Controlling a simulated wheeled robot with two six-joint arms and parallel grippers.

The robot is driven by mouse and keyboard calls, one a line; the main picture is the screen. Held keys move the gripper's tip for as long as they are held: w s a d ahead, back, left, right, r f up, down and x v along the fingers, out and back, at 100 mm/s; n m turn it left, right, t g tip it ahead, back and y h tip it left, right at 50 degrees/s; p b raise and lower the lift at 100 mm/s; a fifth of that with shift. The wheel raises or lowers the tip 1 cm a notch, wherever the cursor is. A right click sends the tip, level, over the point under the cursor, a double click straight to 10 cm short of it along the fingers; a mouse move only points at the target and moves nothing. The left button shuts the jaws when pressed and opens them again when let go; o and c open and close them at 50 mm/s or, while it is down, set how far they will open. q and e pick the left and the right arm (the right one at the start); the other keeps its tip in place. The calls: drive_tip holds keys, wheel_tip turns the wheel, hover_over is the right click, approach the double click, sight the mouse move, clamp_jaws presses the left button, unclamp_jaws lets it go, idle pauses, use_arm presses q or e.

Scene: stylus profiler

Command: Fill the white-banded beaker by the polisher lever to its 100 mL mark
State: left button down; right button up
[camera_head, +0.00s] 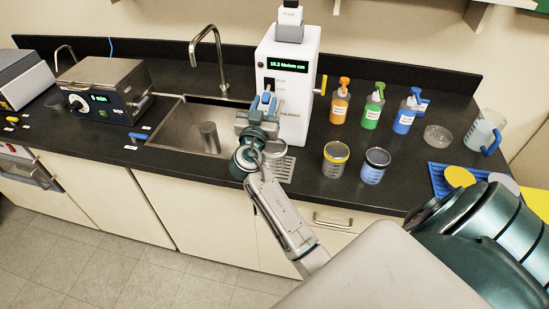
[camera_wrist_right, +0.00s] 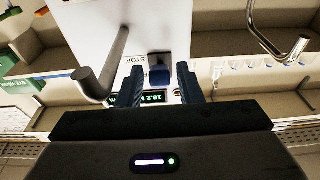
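My right gripper (camera_head: 264,101) is in front of the polisher. Small gaps show beside the tip. My left gripper is out of view.
A yellow-banded beaker (camera_head: 335,160) and a beaker of bluish liquid (camera_head: 374,166) stand right of the polisher. Orange, green and blue bottles (camera_head: 373,108) stand behind them. The sink (camera_head: 190,120) and its tap (camera_head: 209,50) are on the left.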

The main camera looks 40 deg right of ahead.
clamp_jaws()
drive_tip(key=shift+s+a+r+g+y, duration=0.1)
drive_tip(key=shift+r+g+y, duration=0.2)
drive_tip(key=shift+r+y, duration=0.2)
drive_tip(key=shift+s+a+r+g+y, duration=0.1)
drive_tip(key=shift+r+g+y, duration=0.2)
drive_tip(key=shift+r+y, duration=0.15)
drive_tip(key=shift+r+g+y, duration=0.85)
drive_tip(key=shift+g+y, duration=0.05)
drive_tip(key=shift+y, duration=0.15)
drive_tip(key=shift+r+g+y, duration=0.15)
drive_tip(key=shift+g+y, duration=0.15)
drive_tip(key=shift+y, duration=0.1)
drive_tip(key=shift+f, duration=0.45)
idle(3.7)
